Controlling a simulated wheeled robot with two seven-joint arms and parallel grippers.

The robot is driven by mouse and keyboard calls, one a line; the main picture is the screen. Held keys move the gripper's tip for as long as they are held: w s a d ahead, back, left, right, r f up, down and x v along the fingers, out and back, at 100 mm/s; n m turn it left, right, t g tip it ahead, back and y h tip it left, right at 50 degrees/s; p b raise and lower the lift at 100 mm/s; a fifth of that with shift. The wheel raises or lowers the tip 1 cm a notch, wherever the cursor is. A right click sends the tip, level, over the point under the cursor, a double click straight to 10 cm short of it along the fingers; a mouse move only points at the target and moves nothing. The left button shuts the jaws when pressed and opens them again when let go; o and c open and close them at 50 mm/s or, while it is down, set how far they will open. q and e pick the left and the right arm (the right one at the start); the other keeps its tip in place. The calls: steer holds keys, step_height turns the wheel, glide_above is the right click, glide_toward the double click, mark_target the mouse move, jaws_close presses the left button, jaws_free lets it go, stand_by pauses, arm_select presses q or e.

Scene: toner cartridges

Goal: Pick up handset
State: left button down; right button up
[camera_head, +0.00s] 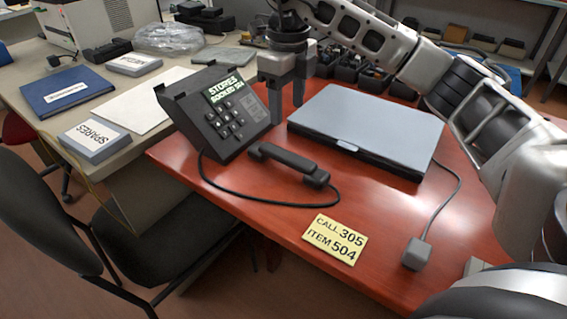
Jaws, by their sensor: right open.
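The black handset (289,164) lies on the red table, off its cradle, in front of the desk phone (223,112). A cord runs from the phone to the handset. The phone has a keypad and a screen reading "STORES". My right gripper (287,108) points down behind the handset, between the phone and the closed laptop. Its fingers are open and empty, apart from the handset. My left gripper is not in view.
A closed grey laptop (368,128) lies right of the handset, with a cable to a small grey block (416,254). A yellow note (335,239) reads "CALL 305 ITEM 504". A black chair (170,245) stands at the left.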

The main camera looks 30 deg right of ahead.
mark_target(287, 154)
step_height(287, 154, down, 13)
steer(key=shift+f+b, duration=0.15)
steer(key=shift+b, duration=0.35)
jaws_close()
